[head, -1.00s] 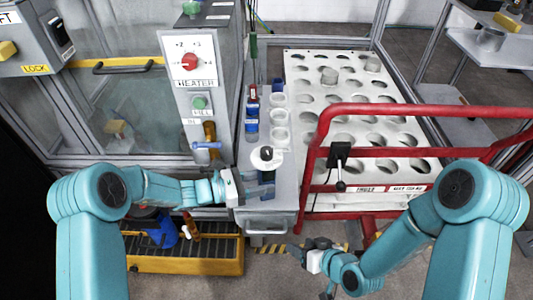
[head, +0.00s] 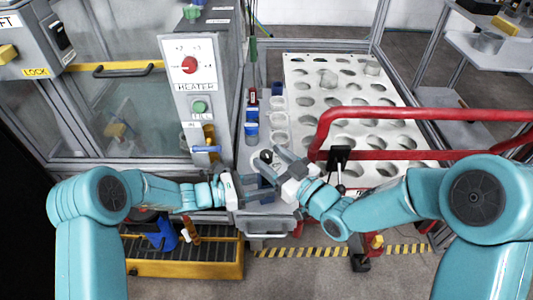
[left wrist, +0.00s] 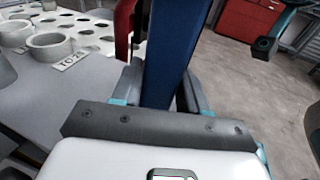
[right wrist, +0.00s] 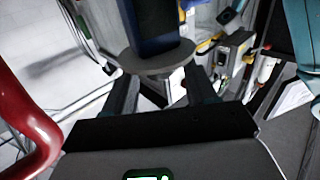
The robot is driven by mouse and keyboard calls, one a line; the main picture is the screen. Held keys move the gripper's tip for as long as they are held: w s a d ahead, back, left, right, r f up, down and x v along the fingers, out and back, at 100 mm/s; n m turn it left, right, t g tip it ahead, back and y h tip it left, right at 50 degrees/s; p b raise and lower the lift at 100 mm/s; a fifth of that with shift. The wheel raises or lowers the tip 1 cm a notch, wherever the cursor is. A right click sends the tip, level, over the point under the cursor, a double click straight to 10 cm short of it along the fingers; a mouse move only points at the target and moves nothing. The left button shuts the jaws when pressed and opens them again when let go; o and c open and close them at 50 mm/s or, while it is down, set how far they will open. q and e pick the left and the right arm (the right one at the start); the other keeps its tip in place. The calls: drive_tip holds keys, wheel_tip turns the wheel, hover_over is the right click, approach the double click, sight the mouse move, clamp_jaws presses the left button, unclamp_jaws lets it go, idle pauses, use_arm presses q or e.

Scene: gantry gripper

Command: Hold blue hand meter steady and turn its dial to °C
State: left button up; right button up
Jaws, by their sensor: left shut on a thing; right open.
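The blue hand meter (left wrist: 166,55) stands upright between the fingers of my left gripper (head: 258,186), which is shut on it. In the right wrist view the meter's dark blue body (right wrist: 152,18) rises behind a round grey disc (right wrist: 157,60), which appears to be its dial. In the head view a black knob (head: 266,156) shows at the meter's top, partly covered by my right gripper (head: 274,163). My right gripper is open, with one finger on each side of the disc. I cannot tell whether they touch it. The dial's markings and setting are unreadable.
A red rail (head: 420,111) runs close beside my right gripper, in front of the white perforated rack (head: 350,100). The heater panel (head: 190,90) is at the left.

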drive_tip(key=shift+x, duration=1.15)
drive_tip(key=shift+c, duration=0.4)
drive_tip(key=c, duration=0.9)
drive_tip(key=shift+o, duration=0.2)
drive_tip(key=shift+g+y, duration=0.3)
drive_tip(key=shift+y, duration=0.1)
drive_tip(key=n+g+y, duration=0.2)
drive_tip(key=n+g, duration=0.1)
drive_tip(key=n+g+y, duration=0.2)
drive_tip(key=g, duration=0.1)
drive_tip(key=shift+w+n+g, duration=0.15)
drive_tip(key=shift+n+g, duration=0.25)
drive_tip(key=shift+n+g+y, duration=0.35)
drive_tip(key=shift+n+g, duration=0.75)
drive_tip(key=shift+g, duration=0.7)
drive_tip(key=shift+n+g+y, duration=0.35)
drive_tip(key=shift+n+g, duration=0.75)
drive_tip(key=shift+g, duration=0.7)
drive_tip(key=shift+r, duration=0.1)
